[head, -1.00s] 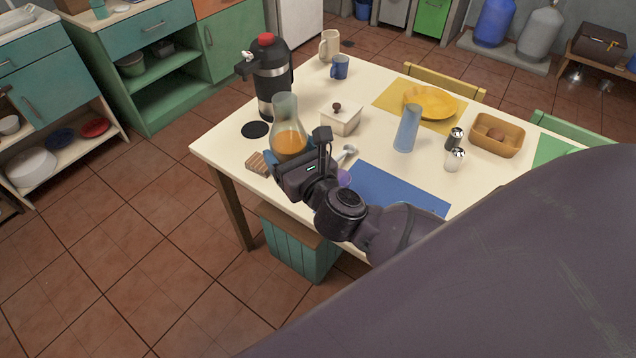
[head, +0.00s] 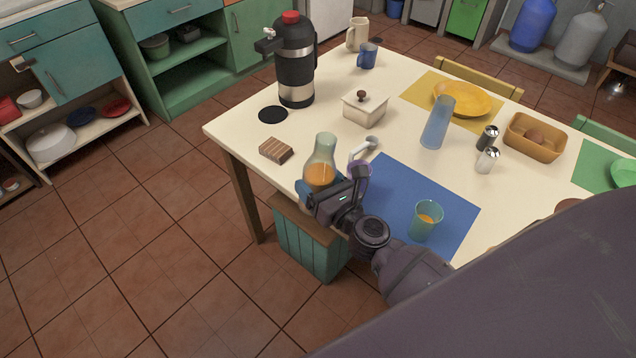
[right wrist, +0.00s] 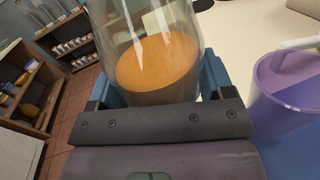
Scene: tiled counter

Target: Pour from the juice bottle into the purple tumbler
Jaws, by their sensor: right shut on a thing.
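The juice bottle (head: 322,154), a clear glass carafe with orange juice low inside, is held nearly upright in my right gripper (head: 322,190) at the table's near left edge. In the right wrist view the bottle (right wrist: 157,62) stands between the blue fingers, with the juice well below the mouth. The purple tumbler (head: 363,168) is just right of the bottle, partly hidden behind my gripper. In the right wrist view the tumbler (right wrist: 284,95) is at the right, apart from the bottle, with a pale handle across its rim. My left gripper is not in view.
A teal glass (head: 425,222) with some orange juice stands on the blue mat (head: 388,190). A blue glass (head: 437,122) and shakers (head: 487,150) stand farther right.

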